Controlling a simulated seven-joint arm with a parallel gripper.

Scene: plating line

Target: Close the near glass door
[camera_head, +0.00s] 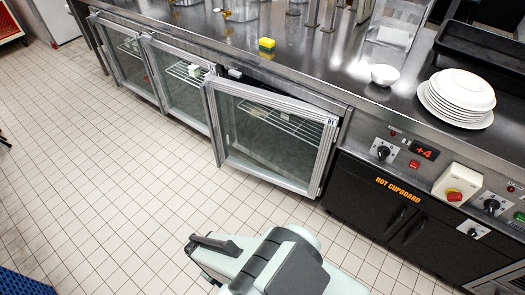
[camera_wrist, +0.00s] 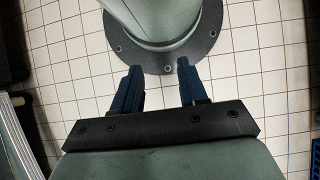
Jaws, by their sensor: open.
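The near glass door (camera_head: 268,172) is the rightmost of the glass doors under the steel counter, with a silver frame and a small label at its top right corner. It stands ajar, with a dark gap along its top and its frame out from the cabinet front. A wire shelf shows through the glass. My gripper (camera_wrist: 159,88) is open and empty in the wrist view, its two dark blue fingers apart above the tiled floor. In the head view my arm is at the bottom, in front of the door and apart from it; the fingertips cannot be made out there.
Other glass doors (camera_head: 179,83) continue to the left. A black hot cupboard (camera_head: 400,218) with knobs is to the right. The tiled floor (camera_head: 110,180) before the doors is clear.

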